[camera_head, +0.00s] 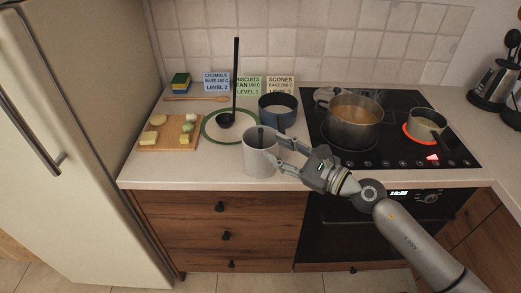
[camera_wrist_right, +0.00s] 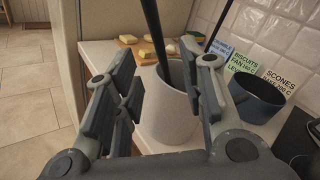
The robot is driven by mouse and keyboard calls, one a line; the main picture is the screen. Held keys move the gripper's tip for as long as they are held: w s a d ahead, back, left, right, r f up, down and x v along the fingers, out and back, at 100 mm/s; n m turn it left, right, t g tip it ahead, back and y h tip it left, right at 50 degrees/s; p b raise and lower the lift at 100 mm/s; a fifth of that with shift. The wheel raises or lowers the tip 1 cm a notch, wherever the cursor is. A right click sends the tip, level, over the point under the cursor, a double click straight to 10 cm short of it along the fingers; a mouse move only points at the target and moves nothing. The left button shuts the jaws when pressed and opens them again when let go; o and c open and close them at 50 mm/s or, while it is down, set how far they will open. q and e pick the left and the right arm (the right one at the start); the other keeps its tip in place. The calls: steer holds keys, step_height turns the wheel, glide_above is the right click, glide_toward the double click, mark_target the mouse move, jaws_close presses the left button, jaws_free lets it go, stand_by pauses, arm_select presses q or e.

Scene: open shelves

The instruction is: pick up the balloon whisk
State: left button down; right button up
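A white cylindrical container (camera_head: 262,161) stands near the counter's front edge. A dark handle (camera_head: 260,136) sticks up out of it; its lower end is hidden inside, so I cannot tell whether it is the balloon whisk. In the right wrist view, the container (camera_wrist_right: 167,118) and the handle (camera_wrist_right: 154,35) appear between the fingers. My right gripper (camera_head: 277,151) is open, at the right side of the container; I cannot tell whether it touches. It also shows open in the wrist view (camera_wrist_right: 168,68). My left gripper is not in view.
A black ladle (camera_head: 235,75) stands upright at a green-rimmed plate (camera_head: 206,133) behind the container. A dark blue pot (camera_head: 278,112) is behind right. A cutting board (camera_head: 156,139) with food lies left. Pots (camera_head: 354,128) stand on the black hob (camera_head: 395,153) at right.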

mark_target(261, 145)
steer(key=p+x, duration=0.1)
steer(key=x, duration=0.4)
steer(key=shift+w+a+p, duration=0.15)
steer(key=shift+w+p, duration=0.1)
steer(key=shift+p, duration=0.15)
steer(key=shift+w+a+f, duration=0.15)
steer(key=shift+w+a, duration=0.15)
steer(key=shift+a, duration=0.1)
steer(key=shift+d, duration=0.15)
steer(key=shift+c, duration=0.7)
jaws_close()
